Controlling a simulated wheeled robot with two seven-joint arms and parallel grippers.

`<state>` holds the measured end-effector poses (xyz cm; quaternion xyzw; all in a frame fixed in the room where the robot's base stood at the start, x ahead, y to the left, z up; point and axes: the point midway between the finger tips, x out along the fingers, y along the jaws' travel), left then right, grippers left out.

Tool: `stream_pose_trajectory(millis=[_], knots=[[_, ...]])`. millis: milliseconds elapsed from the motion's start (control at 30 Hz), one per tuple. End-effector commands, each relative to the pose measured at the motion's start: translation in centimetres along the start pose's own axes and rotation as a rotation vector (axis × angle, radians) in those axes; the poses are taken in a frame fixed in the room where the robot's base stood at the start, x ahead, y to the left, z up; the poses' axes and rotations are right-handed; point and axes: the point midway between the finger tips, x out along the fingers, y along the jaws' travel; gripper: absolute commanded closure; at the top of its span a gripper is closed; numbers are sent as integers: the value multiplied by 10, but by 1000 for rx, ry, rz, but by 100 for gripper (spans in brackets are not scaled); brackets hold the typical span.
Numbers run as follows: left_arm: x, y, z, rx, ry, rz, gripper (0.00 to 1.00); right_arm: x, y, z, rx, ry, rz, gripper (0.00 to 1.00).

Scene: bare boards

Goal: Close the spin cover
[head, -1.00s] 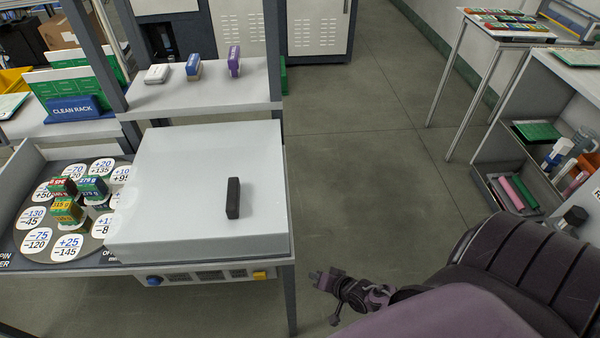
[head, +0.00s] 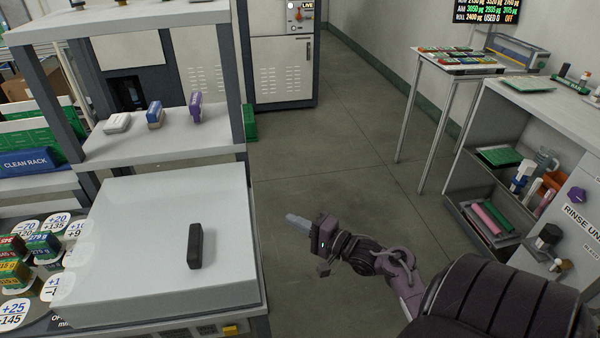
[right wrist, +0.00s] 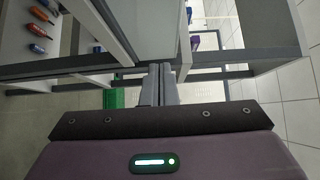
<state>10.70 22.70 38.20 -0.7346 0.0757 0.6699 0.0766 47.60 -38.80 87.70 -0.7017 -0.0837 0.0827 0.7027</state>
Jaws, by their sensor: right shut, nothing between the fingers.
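The spin cover (head: 130,235) is a pale grey box-like lid with a black handle (head: 195,246) on its top. It sits over the right part of the table, and part of the round numbered disc (head: 45,290) shows uncovered at its left. My right gripper (head: 290,218) is to the right of the cover, over open floor, apart from the cover and handle. Its fingers are together and empty, and they also show closed in the right wrist view (right wrist: 160,84). My left gripper is not in view.
A shelf (head: 160,140) behind the cover holds a white, a blue and a purple item. Coloured weight blocks (head: 25,262) stand on the disc. A shelving unit (head: 520,150) and a small table (head: 470,65) are at the right. The floor between is clear.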

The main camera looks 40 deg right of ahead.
Motion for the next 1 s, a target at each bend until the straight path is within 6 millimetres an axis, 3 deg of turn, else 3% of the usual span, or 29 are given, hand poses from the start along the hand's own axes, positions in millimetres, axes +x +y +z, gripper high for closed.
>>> stream_pose_trajectory(millis=[200, 400, 600, 1000], knots=[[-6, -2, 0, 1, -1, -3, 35, 49, -2, 0, 0, -1, -2, 100], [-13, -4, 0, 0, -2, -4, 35, 75, -1, 16, 0, 0, 2, 100], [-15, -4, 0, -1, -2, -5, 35, 85, 0, 27, -2, 1, 2, 100], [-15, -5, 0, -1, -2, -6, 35, 86, 1, 28, -2, 1, 2, 100]])
